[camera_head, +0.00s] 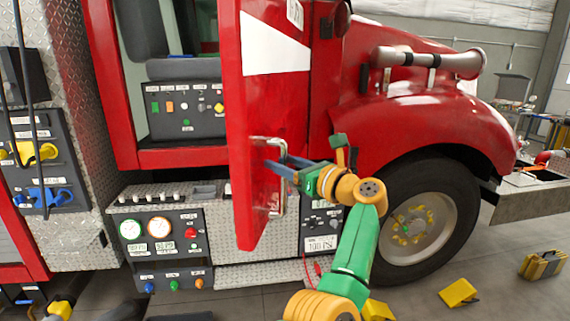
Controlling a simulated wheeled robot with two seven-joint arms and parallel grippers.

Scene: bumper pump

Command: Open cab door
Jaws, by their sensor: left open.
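The red cab door (270,110) of the fire truck stands swung outward, and the cab opening shows to its left. A white stripe crosses its upper part. A silver handle (278,205) is mounted upright on the door's lower part. My left gripper (280,168) is at the upper part of the handle, with its dark blue-grey fingers open. I cannot tell whether the fingers touch the handle or the door. My green and orange left arm reaches up from the bottom.
The cab (185,105) shows a grey seat and a switch panel. A gauge panel (160,235) is below it, beside a step (262,273). The front wheel (415,220) and red fender (430,115) are right of the door. Yellow blocks (458,292) lie on the grey floor.

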